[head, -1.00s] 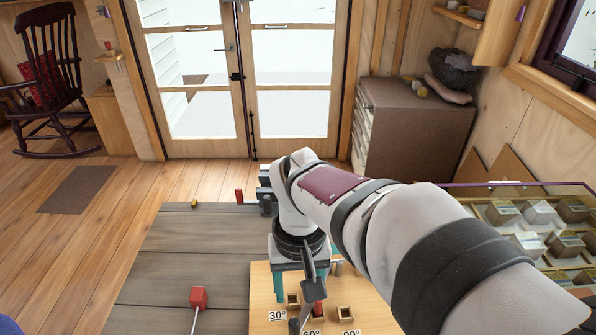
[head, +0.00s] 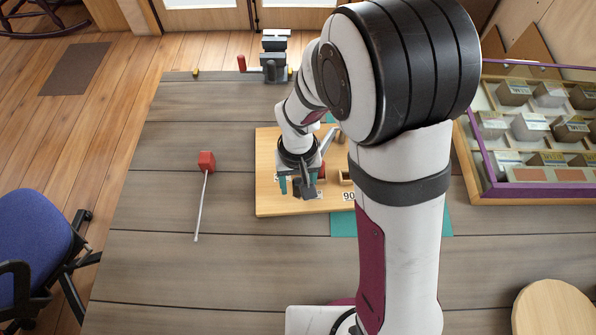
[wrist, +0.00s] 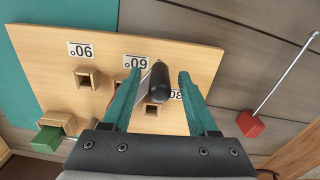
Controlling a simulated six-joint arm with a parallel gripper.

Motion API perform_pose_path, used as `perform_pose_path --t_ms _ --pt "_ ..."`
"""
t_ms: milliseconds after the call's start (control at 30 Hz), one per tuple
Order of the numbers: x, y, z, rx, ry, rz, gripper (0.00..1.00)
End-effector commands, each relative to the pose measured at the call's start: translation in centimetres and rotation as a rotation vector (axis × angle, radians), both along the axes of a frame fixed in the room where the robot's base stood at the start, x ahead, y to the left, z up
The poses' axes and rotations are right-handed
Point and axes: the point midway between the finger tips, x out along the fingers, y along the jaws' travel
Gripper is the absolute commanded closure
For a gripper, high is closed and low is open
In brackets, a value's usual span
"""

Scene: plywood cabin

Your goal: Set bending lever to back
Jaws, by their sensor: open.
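The bending board (head: 268,205) is a light wooden plate on the table, with angle labels and small wooden sockets. A black cylindrical handle (wrist: 160,84), apparently the bending lever's, rises over the board in the wrist view. My gripper (wrist: 158,76) is open, its teal fingers on either side of this handle; I cannot tell whether they touch it. In the head view my gripper (head: 298,187) is low over the board's left half. My wrist and arm hide much of the board there, so the lever's full position is unclear.
A metal rod with a red block (head: 206,161) lies left of the board. A vise (head: 275,58) stands at the table's far edge. A purple-edged sample case (head: 535,190) is at right. The table's left side is mostly clear.

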Motion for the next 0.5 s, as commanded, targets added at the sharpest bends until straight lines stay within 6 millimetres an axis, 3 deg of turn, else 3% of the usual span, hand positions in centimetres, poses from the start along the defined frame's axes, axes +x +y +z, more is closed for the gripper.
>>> perform_pose_path --t_ms 100,433,500 --pt "-0.01 0.00 0.02 0.000 0.000 0.000 0.41" --pt "-0.02 0.00 0.05 0.000 0.001 0.000 1.00" --pt "-0.02 0.00 0.05 0.000 0.001 0.000 1.00"
